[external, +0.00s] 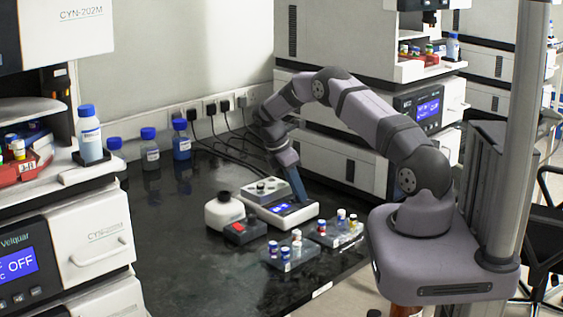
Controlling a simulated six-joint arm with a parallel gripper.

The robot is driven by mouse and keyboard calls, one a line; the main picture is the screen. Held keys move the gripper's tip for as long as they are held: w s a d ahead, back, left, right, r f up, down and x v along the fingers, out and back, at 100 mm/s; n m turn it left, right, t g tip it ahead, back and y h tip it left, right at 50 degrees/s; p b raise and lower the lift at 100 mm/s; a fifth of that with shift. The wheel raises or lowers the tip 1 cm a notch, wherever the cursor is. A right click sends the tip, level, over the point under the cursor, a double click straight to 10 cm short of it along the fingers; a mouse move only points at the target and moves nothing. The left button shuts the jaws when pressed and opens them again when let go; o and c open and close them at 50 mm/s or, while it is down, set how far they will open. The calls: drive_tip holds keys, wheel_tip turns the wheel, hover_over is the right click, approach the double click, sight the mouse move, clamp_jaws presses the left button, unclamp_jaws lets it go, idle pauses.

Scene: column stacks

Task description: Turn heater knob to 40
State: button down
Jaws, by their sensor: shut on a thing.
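A small white bench device, which looks like the heater (272,213), stands on the black bench, with a lit blue display (284,209) on its sloped front. The digits are too small to read. My gripper (302,199) points down onto the right end of this front panel, beside the display. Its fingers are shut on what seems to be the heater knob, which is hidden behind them. The knob's angle cannot be seen.
A white device with a black top (224,211) and a dark box with a red switch (245,230) stand left of the heater. Two vial racks (290,254) (338,231) stand in front. Blue-capped bottles (150,150) stand behind. The bench's left front is clear.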

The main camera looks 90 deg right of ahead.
drive_tip(key=m+y+b, duration=0.1)
drive_tip(key=m+y, duration=0.1)
drive_tip(key=m, duration=0.3)
drive_tip(key=shift+d+b, duration=0.15)
drive_tip(key=shift+b, duration=0.15)
idle(0.4)
drive_tip(key=c, duration=1.6)
unclamp_jaws()
drive_tip(key=shift+g, duration=0.3)
drive_tip(key=shift+r, duration=0.1)
wheel_tip(320, 180, up, 10)
drive_tip(key=shift+f, duration=0.1)
